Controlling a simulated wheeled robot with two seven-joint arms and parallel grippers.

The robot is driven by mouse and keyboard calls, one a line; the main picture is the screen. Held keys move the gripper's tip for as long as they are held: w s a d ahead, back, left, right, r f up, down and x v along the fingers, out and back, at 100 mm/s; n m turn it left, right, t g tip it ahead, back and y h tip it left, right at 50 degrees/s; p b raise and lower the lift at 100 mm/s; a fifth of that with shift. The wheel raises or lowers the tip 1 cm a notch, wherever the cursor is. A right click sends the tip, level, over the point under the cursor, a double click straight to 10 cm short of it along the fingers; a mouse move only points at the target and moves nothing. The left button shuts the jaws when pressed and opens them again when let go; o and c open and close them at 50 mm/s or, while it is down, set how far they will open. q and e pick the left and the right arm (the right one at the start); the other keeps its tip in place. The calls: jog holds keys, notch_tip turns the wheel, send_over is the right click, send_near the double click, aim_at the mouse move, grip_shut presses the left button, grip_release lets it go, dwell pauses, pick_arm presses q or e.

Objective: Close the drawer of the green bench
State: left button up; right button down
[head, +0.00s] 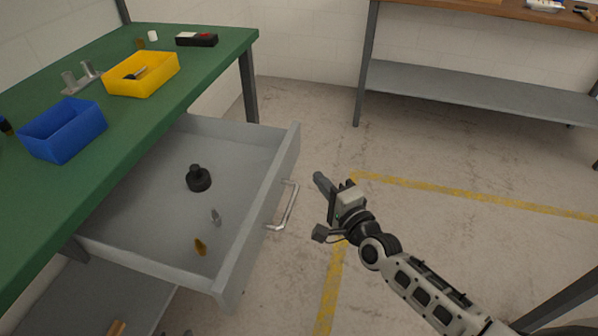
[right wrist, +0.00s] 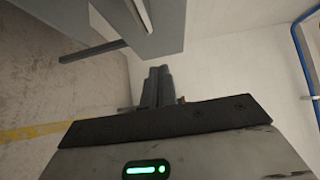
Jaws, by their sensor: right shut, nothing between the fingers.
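The green bench (head: 195,70) stands at the left in the head view. Its grey drawer (head: 150,225) is pulled far out, with a silver bar handle (head: 287,208) on its front panel. A black knob-like object (head: 198,178), a small grey piece (head: 216,216) and a small brown piece (head: 200,247) lie inside. My right gripper (head: 320,180) is shut and empty, to the right of the drawer front and apart from the handle. In the right wrist view its fingers (right wrist: 158,85) are together, with grey furniture above. My left gripper is not in view.
A blue bin (head: 63,130), a yellow bin (head: 141,74) and a black and red box (head: 197,39) sit on the bench top. A second bench with a grey shelf (head: 470,90) stands at the back right. Floor with yellow lines (head: 480,195) lies open between.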

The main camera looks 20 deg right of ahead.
aim_at(290, 162)
jog(key=w+a, duration=0.1)
jog(key=w, duration=0.1)
jog(key=w+a, duration=0.2)
jog(key=shift+w+r, duration=0.1)
jog(key=shift+w+a, duration=0.25)
jog(key=shift+a, duration=0.15)
jog(key=shift+p, duration=0.3)
